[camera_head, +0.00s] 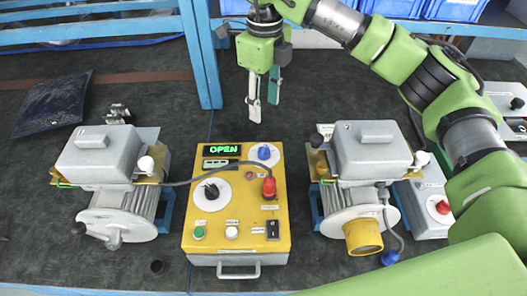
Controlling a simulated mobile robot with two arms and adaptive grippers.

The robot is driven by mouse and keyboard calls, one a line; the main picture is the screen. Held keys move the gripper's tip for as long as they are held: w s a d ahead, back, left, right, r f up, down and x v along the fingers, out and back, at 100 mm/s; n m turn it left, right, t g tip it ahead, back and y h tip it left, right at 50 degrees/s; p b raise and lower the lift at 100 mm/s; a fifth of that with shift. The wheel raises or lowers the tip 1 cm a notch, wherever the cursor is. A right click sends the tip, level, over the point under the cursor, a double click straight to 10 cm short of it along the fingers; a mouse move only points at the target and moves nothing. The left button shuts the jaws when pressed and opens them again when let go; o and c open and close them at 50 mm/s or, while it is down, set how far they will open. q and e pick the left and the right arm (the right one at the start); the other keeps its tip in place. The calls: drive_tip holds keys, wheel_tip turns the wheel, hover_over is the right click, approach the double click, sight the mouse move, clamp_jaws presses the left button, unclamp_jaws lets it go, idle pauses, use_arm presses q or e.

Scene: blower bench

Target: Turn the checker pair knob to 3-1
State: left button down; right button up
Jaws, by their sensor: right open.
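The yellow checker box (238,240) lies in the middle of the bench, with a green lit display (222,150) reading OPEN. A black knob (211,191) sits on a white dial at its left. A blue knob (264,153) sits on another white dial at its upper right. The dial markings are too small to read, so I cannot tell which is the pair knob or its setting. My right gripper (264,100) hangs beyond the box's far edge, open and empty, touching neither knob. My left gripper is not in view.
Grey blower motors stand at left (95,160) and right (372,155). A grey box with a red knob (442,207) is farther right. A blue frame post (200,55) rises behind the checker.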

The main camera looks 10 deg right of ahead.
sight(264, 148)
wheel_tip(264, 148, down, 16)
drive_tip(key=shift+w+r+p, duration=0.15)
drive_tip(key=shift+p, duration=0.6)
drive_tip(key=shift+f, duration=0.5)
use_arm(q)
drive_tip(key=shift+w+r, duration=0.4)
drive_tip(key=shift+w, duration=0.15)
use_arm(e)
drive_tip(key=c, duration=1.1)
